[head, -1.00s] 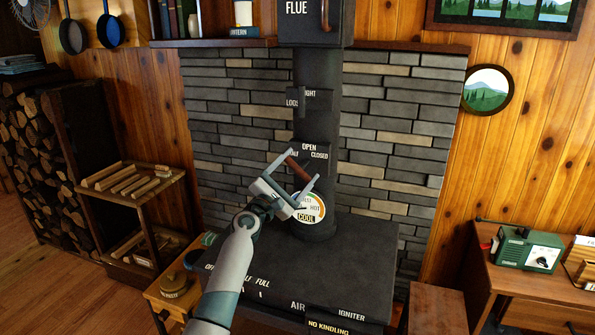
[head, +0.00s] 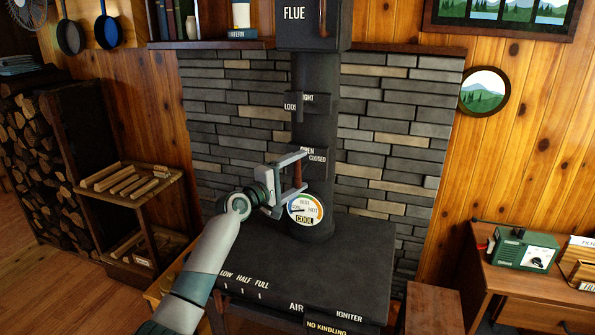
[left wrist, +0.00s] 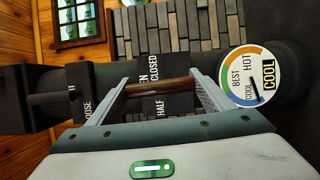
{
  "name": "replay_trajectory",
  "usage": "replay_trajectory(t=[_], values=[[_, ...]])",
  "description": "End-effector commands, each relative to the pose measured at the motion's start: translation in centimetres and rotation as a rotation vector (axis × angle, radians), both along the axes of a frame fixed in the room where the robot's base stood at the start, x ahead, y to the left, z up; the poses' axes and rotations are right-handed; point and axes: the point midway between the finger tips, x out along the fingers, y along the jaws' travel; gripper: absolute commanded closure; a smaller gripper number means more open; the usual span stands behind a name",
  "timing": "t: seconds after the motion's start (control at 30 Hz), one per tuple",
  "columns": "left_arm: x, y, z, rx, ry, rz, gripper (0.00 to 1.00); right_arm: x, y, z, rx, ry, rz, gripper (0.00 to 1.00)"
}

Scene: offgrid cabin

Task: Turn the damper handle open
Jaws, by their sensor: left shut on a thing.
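The damper handle (head: 298,174) is a reddish-brown bar on the black stove pipe (head: 318,125), by a plate (head: 317,168) lettered OPEN and CLOSED. In the head view it stands about upright. My left gripper (head: 304,170) is shut on it, one finger near its top and the other near its bottom. In the left wrist view the handle (left wrist: 158,88) runs crosswise between the two fingers, with HALF and CLOSED lettering behind it. The handle's joint to the pipe is hidden. My right gripper is not in view.
A round dial (head: 305,209) on the pipe sits just below the gripper. The black stove top (head: 330,262) lies beneath, with LOW, HALF, FULL and AIR lettering. Another plate (head: 296,103) is higher on the pipe. A wood rack (head: 130,212) stands left, and a desk (head: 520,288) right.

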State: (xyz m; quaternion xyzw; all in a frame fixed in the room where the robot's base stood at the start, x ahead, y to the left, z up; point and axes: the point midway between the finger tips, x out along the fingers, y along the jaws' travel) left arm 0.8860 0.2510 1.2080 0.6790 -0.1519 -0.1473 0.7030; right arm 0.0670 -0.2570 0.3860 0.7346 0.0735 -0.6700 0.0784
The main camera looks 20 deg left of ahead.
Motion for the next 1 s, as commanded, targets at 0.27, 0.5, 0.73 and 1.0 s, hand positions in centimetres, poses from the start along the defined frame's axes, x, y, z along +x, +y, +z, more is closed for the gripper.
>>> replay_trajectory(t=[0.27,0.5,0.73,1.0], values=[[-0.03,-0.09,-0.15,0.051,0.001,-0.001,0.48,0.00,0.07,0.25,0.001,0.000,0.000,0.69],[-0.03,-0.10,-0.19,0.054,0.001,-0.001,0.48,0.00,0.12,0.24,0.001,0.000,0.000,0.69],[-0.03,-0.09,-0.16,0.053,0.000,-0.001,0.07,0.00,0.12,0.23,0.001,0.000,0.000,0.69],[-0.06,-0.05,-0.09,0.050,-0.001,-0.001,0.07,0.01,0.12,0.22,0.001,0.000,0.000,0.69]])
